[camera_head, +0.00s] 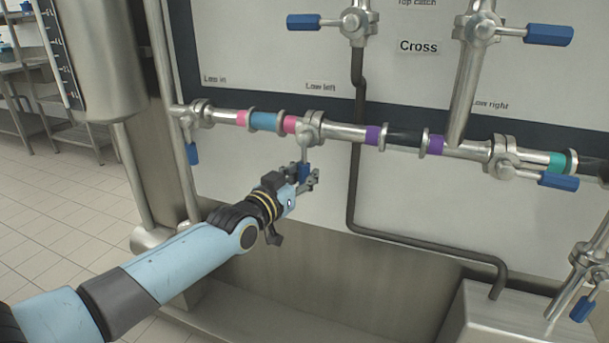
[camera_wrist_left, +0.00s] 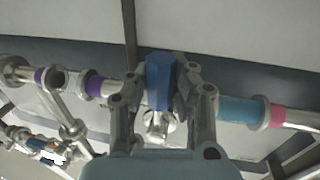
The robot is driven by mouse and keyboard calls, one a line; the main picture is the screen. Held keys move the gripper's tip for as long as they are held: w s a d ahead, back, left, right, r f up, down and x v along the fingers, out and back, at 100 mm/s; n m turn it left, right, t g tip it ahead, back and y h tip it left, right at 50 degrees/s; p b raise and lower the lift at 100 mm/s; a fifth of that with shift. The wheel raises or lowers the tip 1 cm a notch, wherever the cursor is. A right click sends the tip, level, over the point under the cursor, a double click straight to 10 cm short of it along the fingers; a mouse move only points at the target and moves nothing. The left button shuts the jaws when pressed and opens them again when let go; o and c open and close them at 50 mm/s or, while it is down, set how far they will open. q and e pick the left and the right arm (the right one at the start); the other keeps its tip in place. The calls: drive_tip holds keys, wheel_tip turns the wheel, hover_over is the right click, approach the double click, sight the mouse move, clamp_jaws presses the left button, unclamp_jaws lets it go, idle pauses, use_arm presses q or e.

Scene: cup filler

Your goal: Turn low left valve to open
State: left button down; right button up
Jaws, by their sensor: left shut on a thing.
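The low left valve (camera_head: 312,127) sits on the horizontal steel pipe, just below the "Low left" label. Its blue handle (camera_head: 304,171) hangs down, across the line of the pipe. My left gripper (camera_head: 307,180) is shut on this handle from below. In the left wrist view the blue handle (camera_wrist_left: 160,82) stands between the two fingers of the left gripper (camera_wrist_left: 162,92). The fingers hide part of the handle. My right gripper is in neither view.
A dark bent pipe (camera_head: 352,190) runs down right of the gripper. A steel trough (camera_head: 330,282) lies below.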

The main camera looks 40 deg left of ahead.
use_arm(q)
drive_tip(key=shift+w+f, duration=0.1)
drive_tip(key=shift+f, duration=0.1)
idle(0.4)
drive_tip(key=shift+d, duration=0.1)
drive_tip(key=shift+d+f+n, duration=0.1)
drive_tip(key=shift+n, duration=0.2)
drive_tip(key=shift+w+d+r+n+t+y+p, duration=0.3)
drive_tip(key=shift+d+r+n+y, duration=0.7)
drive_tip(key=shift+n, duration=2.3)
drive_tip(key=shift+w+d+r+n+t+y+p, duration=0.15)
drive_tip(key=shift+w+d+r+n+y+p, duration=0.2)
drive_tip(key=shift+d+r+n, duration=2.15)
drive_tip(key=shift+w+d+r+n+t+y+p, duration=0.25)
drive_tip(key=shift+d+r+n+y+p, duration=0.25)
drive_tip(key=shift+n, duration=3.6)
drive_tip(key=shift+a+r+y, duration=0.1)
drive_tip(key=shift+a+y, duration=0.1)
drive_tip(key=shift+y, duration=0.05)
